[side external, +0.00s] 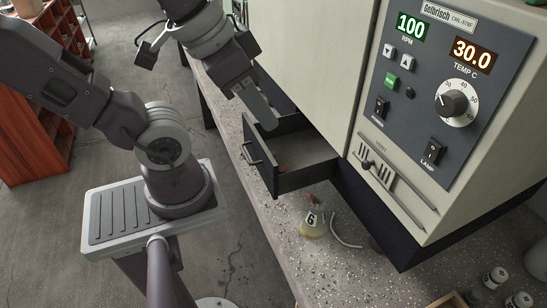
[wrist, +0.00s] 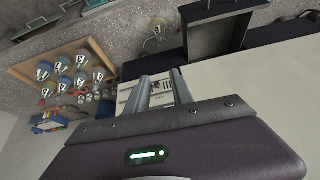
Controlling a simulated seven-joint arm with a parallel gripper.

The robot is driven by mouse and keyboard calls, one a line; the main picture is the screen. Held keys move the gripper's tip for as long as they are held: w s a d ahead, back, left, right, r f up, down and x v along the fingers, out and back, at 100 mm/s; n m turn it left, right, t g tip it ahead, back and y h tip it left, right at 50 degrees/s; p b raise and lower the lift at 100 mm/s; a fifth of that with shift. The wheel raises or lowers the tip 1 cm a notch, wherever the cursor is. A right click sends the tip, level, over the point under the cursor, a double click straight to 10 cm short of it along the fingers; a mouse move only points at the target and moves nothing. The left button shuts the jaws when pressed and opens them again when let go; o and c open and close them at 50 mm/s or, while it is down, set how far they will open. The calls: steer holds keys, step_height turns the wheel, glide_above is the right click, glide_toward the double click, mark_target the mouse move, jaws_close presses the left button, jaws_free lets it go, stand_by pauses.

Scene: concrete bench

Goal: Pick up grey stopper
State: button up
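I cannot pick out a grey stopper for certain in either view. A flask marked 6 (side external: 312,224) stands on the bench below the open drawer, with a small reddish top (side external: 312,198); it also shows in the wrist view (wrist: 157,33). My gripper (side external: 267,120) is above the open drawer (side external: 259,157) in the side view, pointing down. In the wrist view my gripper's two fingers (wrist: 162,76) are apart with nothing seen between them. The drawer's inside is partly hidden in both views.
The cream machine (side external: 440,140) with dials stands right beside the drawer. In the wrist view a wooden tray (wrist: 94,43) with several numbered flasks lies at left, near small jars and coloured items (wrist: 48,120). A pale curved tube (side external: 343,233) lies by the flask.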

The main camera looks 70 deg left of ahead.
steer(key=w+a+f+m+g+y, duration=0.2)
steer(key=w+a+f+m, duration=0.15)
steer(key=w+a, duration=0.3)
steer(key=m+g+h, duration=0.2)
steer(key=m+g, duration=0.2)
steer(key=m, duration=0.9)
glide_above(272, 152)
steer(key=d, duration=0.1)
step_height(272, 152, down, 19)
steer(key=shift+m, duration=0.55)
steer(key=f, duration=1)
steer(key=shift+a, duration=0.4)
jaws_close()
